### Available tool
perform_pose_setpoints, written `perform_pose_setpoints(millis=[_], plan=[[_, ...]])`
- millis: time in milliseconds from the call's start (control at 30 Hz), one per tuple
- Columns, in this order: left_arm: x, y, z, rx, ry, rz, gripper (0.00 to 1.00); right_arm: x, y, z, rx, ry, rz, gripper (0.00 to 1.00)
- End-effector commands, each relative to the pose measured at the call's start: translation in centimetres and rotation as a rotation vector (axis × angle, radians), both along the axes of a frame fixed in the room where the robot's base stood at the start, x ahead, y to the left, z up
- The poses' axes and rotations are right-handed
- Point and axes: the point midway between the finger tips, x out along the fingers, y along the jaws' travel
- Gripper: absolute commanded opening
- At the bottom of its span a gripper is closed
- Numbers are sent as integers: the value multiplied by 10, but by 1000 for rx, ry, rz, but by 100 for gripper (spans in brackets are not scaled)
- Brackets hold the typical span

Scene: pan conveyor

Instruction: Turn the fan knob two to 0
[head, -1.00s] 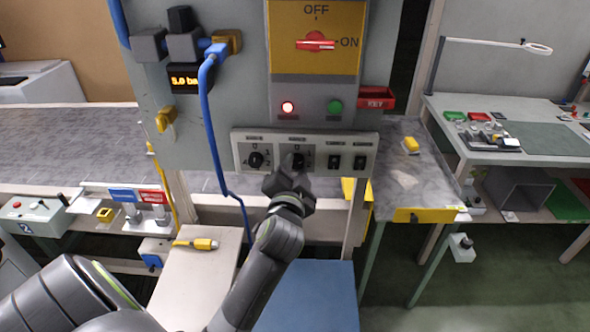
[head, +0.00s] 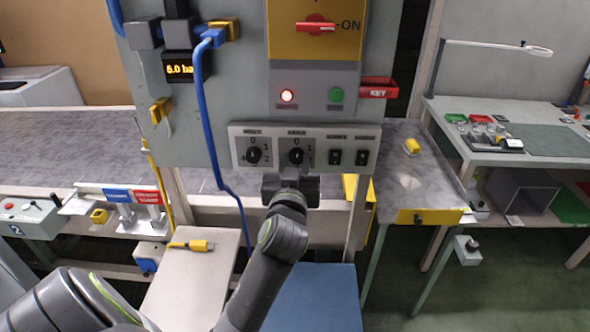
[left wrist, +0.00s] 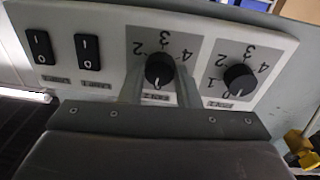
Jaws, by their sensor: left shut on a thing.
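Fan knob two (head: 296,155) is the black right-hand dial on the pale switch panel (head: 355,136), with a 0 above it. In the left wrist view, which is upside down, the same knob (left wrist: 159,70) stands between my two fingers, its numbered scale around it. My left gripper (head: 292,172) reaches up from below and is shut on the knob. It also shows in the left wrist view (left wrist: 158,88). A small pale mark shows at the knob's 0 side; I cannot tell surely whether it is the pointer. My right gripper is out of view.
Fan knob one (head: 254,155) sits just left of knob two. Two black rocker switches (head: 348,157) sit to the right. A blue cable (head: 210,130) hangs down past the panel's left end. A red switch (head: 316,28) and two lamps are above.

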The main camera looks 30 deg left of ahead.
Motion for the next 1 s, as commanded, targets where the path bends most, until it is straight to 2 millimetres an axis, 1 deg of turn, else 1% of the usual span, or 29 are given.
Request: perform_pose_setpoints(millis=[100,367,900,933,1000], plan=[[0,0,-1,-58,-38,0,7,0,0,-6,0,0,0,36],[0,-1,1,-135,-87,-1,7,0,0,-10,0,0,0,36],[0,-1,2,-156,-100,-2,7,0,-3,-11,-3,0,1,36],[0,-1,2,-156,-100,-2,32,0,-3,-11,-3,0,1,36],[0,-1,1,-156,-100,-2,41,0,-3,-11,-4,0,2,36]])
